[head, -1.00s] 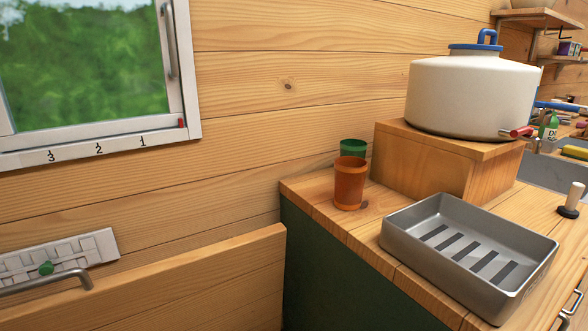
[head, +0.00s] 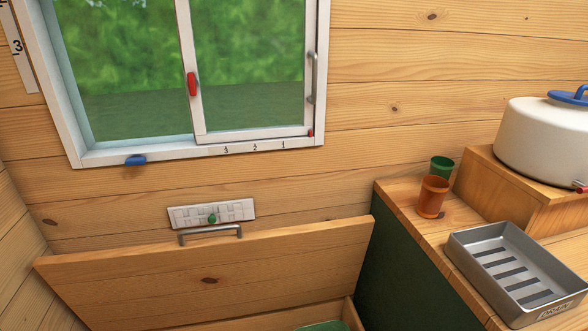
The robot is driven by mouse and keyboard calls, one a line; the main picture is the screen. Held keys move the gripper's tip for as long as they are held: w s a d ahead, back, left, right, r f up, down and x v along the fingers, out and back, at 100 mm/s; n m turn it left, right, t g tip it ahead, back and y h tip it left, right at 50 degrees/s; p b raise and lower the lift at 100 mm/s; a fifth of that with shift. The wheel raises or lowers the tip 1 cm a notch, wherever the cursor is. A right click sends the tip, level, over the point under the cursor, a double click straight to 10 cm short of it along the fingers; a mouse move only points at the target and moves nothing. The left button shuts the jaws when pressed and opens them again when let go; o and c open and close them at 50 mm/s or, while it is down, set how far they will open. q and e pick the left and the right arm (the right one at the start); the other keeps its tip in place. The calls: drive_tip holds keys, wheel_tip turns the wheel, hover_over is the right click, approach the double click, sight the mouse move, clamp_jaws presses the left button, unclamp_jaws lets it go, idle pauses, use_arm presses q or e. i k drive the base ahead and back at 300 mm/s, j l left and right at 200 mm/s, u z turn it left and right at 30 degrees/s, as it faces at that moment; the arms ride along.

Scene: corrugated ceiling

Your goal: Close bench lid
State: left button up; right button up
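The wooden bench lid (head: 215,276) stands raised and tilted back near the wall below the window. A grey metal handle (head: 211,233) sits at its top edge. Below the lid, the bench is open; part of its wooden rim and something green inside (head: 322,326) show at the bottom edge of the view. Neither of my grippers is in view.
A green-sided counter (head: 405,266) stands right of the bench, close to the lid's right edge. It bears an orange cup (head: 432,197), a green cup (head: 442,168), a grey tray (head: 463,257) and a white container (head: 540,140) on a wooden box. A slatted vent (head: 240,210) is on the wall.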

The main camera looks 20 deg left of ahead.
sight(182, 282)
drive_tip(key=u, duration=1.25)
drive_tip(key=k+j+u, duration=0.3)
drive_tip(key=k+j, duration=0.3)
drive_tip(key=j, duration=0.15)
